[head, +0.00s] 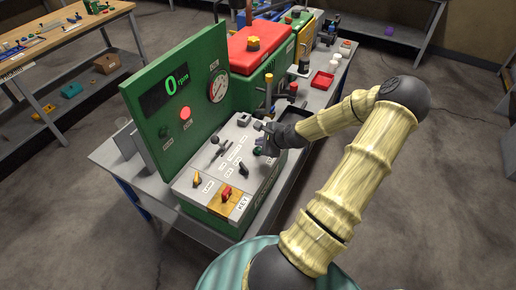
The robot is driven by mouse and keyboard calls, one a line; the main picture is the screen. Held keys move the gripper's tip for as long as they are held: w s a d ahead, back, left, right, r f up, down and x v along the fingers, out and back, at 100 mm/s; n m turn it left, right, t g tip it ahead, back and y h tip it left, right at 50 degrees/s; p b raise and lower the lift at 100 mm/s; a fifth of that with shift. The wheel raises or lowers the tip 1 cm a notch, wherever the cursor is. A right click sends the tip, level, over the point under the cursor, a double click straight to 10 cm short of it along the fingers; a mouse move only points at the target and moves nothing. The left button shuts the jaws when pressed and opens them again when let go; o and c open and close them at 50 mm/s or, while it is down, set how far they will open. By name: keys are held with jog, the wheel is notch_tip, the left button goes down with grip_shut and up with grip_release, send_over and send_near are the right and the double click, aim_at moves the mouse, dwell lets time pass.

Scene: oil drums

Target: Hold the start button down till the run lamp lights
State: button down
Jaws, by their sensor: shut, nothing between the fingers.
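My gripper (264,140) is shut and empty, pointing down over the right part of the grey control panel (207,165). A small greenish button (257,151) shows at its fingertips, partly hidden. I cannot tell whether the fingers touch or press it. On the upright green board (205,60), a red lamp (185,113) looks bright. A small dark lamp (164,132) to its left looks unlit. The display (166,87) reads 0 rpm, and a round gauge (218,88) is beside it. The lamp labels are too small to read surely.
Levers (268,92) stand behind my gripper. A red-topped machine (259,48) and a red tray (322,80) are farther back.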

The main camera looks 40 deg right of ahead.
aim_at(260, 150)
jog(key=shift+f, duration=0.1)
jog(key=shift+f, duration=0.35)
jog(key=shift+f+b, duration=0.3)
jog(key=shift+f, duration=0.25)
dwell(0.8)
jog(key=shift+r, duration=0.1)
dwell(0.8)
jog(key=shift+r+p, duration=0.9)
jog(key=shift+p, duration=0.1)
notch_tip(260, 150, up, 5)
jog(key=p, duration=0.4)
jog(key=shift+p, duration=0.3)
